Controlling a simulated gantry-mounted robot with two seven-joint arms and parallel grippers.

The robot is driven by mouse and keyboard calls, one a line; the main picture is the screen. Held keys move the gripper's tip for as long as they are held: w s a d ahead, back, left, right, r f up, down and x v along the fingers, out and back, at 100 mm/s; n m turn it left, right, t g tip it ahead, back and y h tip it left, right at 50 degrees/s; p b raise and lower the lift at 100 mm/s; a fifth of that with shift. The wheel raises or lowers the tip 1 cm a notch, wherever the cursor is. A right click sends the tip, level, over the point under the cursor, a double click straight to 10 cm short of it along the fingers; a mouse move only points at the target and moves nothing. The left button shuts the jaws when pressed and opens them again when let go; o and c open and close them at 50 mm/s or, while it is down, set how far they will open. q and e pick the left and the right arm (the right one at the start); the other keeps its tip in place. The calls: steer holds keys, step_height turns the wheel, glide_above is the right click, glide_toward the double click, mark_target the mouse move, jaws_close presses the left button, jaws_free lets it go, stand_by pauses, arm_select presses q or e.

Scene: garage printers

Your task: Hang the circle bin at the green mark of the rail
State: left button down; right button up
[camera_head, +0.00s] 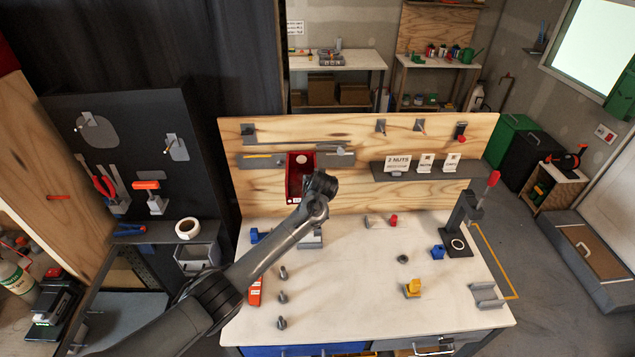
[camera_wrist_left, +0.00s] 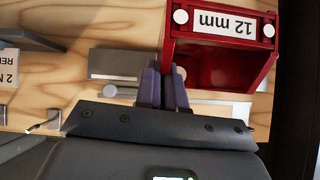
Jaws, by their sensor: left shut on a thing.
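The red bin (camera_head: 294,185) is in front of the wooden back panel, against the grey rail (camera_head: 341,159). A white circle shows on it in the head view. In the left wrist view the red bin (camera_wrist_left: 220,70) appears upside down, with a white "12 mm" label and two white discs. My left gripper (camera_head: 316,186) is at the bin's right side. In the left wrist view its dark fingers (camera_wrist_left: 163,88) are shut on the bin's side wall. Whether the bin is seated on the rail cannot be told. I cannot make out a green mark. My right gripper is out of view.
A grey shelf (camera_head: 428,171) with white cards, one reading "2 NUTS", is right of the bin. Several bolts stand on the white bench (camera_head: 340,290), with a yellow part (camera_head: 412,288) and a dark stand (camera_head: 459,240). A black tool panel (camera_head: 135,125) is at left.

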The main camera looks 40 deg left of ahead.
arm_select(q)
steer(key=c, duration=1.2)
jaws_free()
steer(key=shift+o, duration=0.2)
